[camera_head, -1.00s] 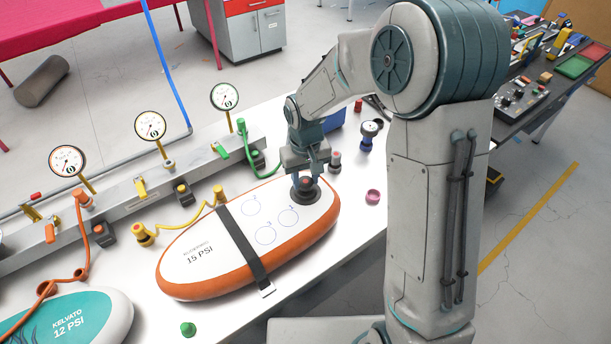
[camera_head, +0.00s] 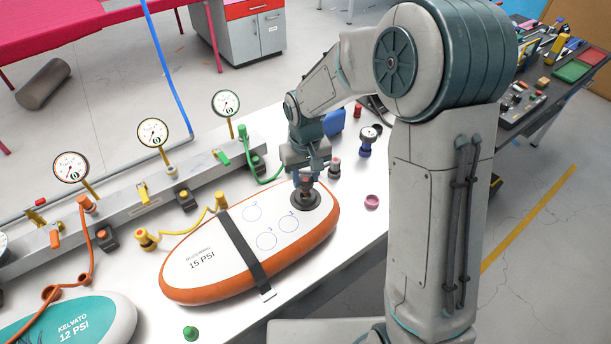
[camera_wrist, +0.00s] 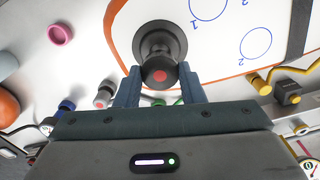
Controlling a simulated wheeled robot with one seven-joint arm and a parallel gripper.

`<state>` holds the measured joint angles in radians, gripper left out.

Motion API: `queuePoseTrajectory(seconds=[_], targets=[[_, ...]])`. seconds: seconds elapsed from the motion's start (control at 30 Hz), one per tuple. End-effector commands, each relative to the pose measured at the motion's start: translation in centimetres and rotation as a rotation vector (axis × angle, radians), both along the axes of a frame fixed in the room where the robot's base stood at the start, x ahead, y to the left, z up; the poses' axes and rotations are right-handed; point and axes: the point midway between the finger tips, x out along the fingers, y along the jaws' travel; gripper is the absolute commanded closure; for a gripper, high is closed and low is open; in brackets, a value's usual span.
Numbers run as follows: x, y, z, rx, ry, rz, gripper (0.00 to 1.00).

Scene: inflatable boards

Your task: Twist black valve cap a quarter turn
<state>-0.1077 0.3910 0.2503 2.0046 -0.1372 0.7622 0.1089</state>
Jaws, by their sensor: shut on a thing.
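The black valve cap (camera_wrist: 160,74) with a red dot on top is between my gripper's fingers in the wrist view. My gripper (camera_head: 306,176) is shut on it, above the far right end of the orange-rimmed white board (camera_head: 215,262). The round black valve base (camera_head: 305,200) shows just below the fingers in the head view and beyond the cap in the wrist view (camera_wrist: 162,42). The cap appears slightly above the base; contact between them cannot be told for sure. Numbered blue circles are printed on the board beside the valve.
A black strap (camera_head: 243,250) crosses the board. A pink cap (camera_head: 372,201), a green cap (camera_head: 190,333) and a blue gauge piece (camera_head: 367,142) stand nearby on the white table. A rail with gauges and hoses (camera_head: 140,195) runs behind. A teal board (camera_head: 75,322) lies front left.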

Motion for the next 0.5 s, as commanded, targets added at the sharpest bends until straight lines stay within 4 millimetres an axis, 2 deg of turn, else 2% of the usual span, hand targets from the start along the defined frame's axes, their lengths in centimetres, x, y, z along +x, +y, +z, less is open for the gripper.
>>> queuePoseTrajectory(seconds=[0.5], targets=[[0.03, 0.01, 0.77, 0.000, -0.001, 0.000, 0.85]])
